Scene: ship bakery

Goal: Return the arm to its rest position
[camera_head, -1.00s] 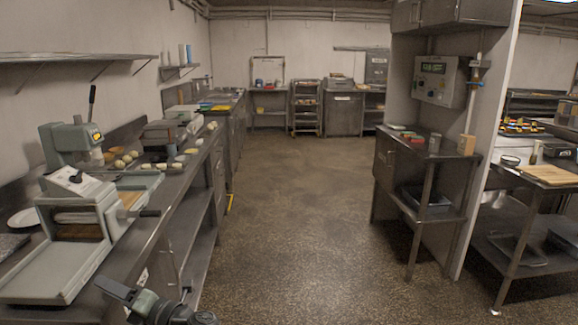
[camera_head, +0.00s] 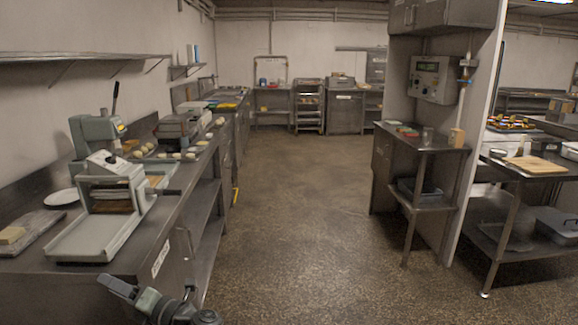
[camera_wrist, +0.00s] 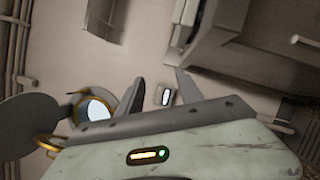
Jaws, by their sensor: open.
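My arm (camera_head: 158,304) shows at the bottom left of the head view, low in front of the steel bench, with its dark end angled up to the left. In the wrist view my gripper (camera_wrist: 158,92) has two dark fingers standing well apart, open with nothing between them. Behind the fingers are a pale wall and a small white wall fitting (camera_wrist: 166,97). The wrist camera looks tilted at the wall and pipes.
A long steel bench (camera_head: 165,240) runs along the left, bearing a grey machine (camera_head: 110,205) and a board (camera_head: 30,236). A steel stand (camera_head: 420,150) and a table (camera_head: 515,185) stand to the right. The speckled floor (camera_head: 300,220) between them is clear.

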